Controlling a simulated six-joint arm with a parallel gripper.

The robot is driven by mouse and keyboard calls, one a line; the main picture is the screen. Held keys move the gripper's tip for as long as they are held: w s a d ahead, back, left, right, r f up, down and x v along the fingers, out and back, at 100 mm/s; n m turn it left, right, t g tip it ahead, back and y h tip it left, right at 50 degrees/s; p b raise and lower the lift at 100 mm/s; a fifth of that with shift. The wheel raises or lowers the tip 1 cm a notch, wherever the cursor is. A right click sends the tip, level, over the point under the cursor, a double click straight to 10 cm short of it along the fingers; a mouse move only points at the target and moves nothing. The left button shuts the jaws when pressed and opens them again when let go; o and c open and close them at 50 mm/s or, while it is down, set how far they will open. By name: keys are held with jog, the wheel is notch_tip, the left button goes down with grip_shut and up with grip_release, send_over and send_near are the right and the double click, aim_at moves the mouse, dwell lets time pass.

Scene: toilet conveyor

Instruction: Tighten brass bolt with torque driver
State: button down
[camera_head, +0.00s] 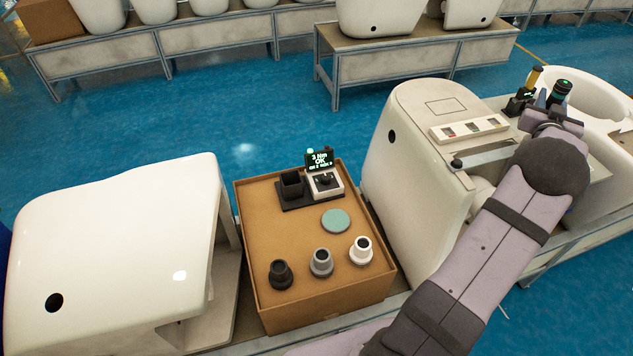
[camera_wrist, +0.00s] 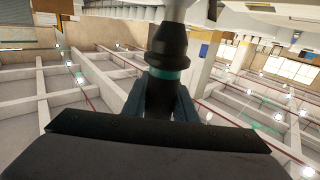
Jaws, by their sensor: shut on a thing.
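The torque driver (camera_head: 561,88), a dark cylinder with a green-teal ring, is held upright in my gripper (camera_head: 550,101), over the toilet at the right. In the wrist view the driver (camera_wrist: 165,50) sits between the two dark fingers of my gripper (camera_wrist: 165,98), with its teal band near the fingertips. A pale grey-white part meets its far end at the top of that view. A yellow, brass-coloured upright piece (camera_head: 536,76) stands just left of the driver, above a small black block with a green light. I cannot tell whether it is the brass bolt. The driver's lower end is hidden.
A cardboard box (camera_head: 290,240) carries a tester display (camera_head: 319,160) reading "3 Nm OK", a teal disc (camera_head: 335,221) and black, grey and white collared pieces (camera_head: 321,262). A white tank (camera_head: 425,140) with a parts tray (camera_head: 468,128) stands beside my arm.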

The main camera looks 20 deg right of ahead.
jog(key=shift+f, duration=0.2)
jog(key=shift+r+p, duration=1.5)
jog(key=shift+r, duration=1.25)
jog(key=shift+w, duration=0.1)
